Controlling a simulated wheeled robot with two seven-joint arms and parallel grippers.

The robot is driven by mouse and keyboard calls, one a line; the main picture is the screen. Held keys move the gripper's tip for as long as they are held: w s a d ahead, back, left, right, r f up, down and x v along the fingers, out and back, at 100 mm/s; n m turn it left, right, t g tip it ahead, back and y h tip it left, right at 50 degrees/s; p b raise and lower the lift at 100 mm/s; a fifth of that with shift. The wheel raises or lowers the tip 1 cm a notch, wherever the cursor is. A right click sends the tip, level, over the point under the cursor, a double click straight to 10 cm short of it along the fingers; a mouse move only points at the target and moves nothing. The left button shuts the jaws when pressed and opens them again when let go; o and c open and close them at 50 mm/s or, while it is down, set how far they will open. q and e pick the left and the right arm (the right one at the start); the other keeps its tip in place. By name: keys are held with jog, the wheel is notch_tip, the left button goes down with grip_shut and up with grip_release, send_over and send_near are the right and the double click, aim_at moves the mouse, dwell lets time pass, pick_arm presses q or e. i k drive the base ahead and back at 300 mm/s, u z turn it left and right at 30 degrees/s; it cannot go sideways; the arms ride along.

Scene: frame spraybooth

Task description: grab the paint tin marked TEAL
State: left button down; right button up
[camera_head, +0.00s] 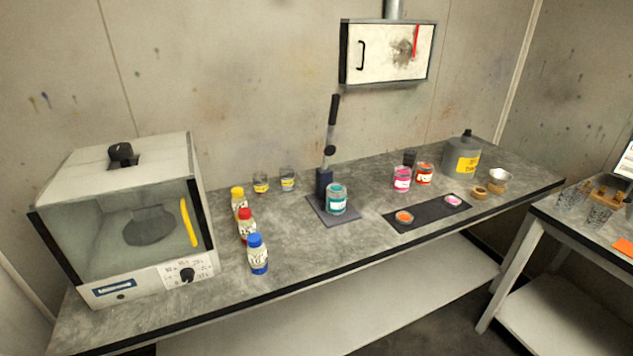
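A paint tin with a teal band and a pale label (337,199) stands upright on the grey bench. It sits on the dark base plate (322,212) of a stand with a black upright lever (331,130). The label's writing is too small to read. Neither of my grippers shows in the head view.
Yellow-, red- and blue-capped bottles (258,254) stand left of the teal tin, near a glass-fronted machine (120,220). A dark mat (428,213) with two small paint lids lies to the right. A grey can (461,157) stands at the back right. Bench in front of the teal tin is clear.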

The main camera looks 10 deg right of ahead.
aim_at(335, 204)
jog(key=z, duration=2.95)
jog(key=i, duration=2.2)
jog(key=u, duration=2.65)
